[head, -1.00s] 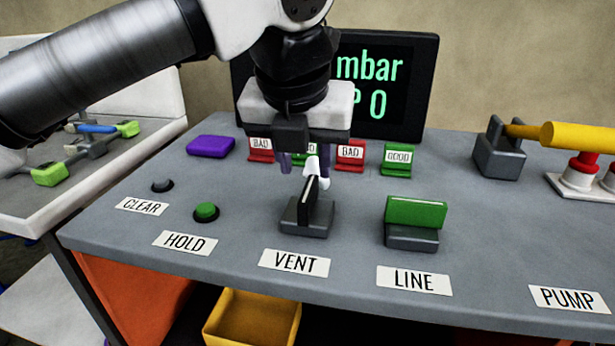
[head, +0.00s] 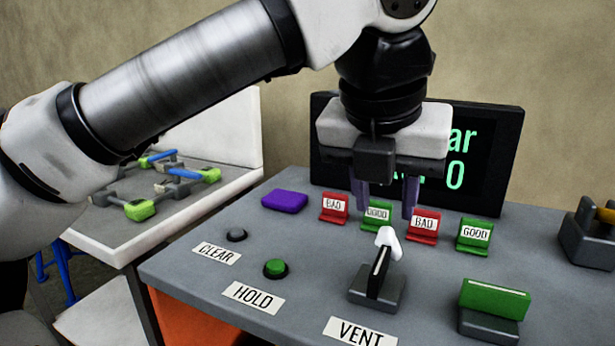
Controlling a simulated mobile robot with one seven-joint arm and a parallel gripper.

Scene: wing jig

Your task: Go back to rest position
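My gripper (head: 385,200) hangs fingers down over the back part of the grey console, in front of the dark display. Its two purple-grey fingers are spread apart with nothing between them. It is above and behind the VENT lever (head: 377,270), a dark upright handle with a white tip (head: 388,240) on a grey base. The gripper looks apart from the lever.
The display (head: 490,170) stands behind my gripper, partly hidden. Red BAD tags (head: 334,208), green GOOD tags (head: 475,236) and a purple block (head: 285,200) line the back. A side table (head: 215,200) holds several parts.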

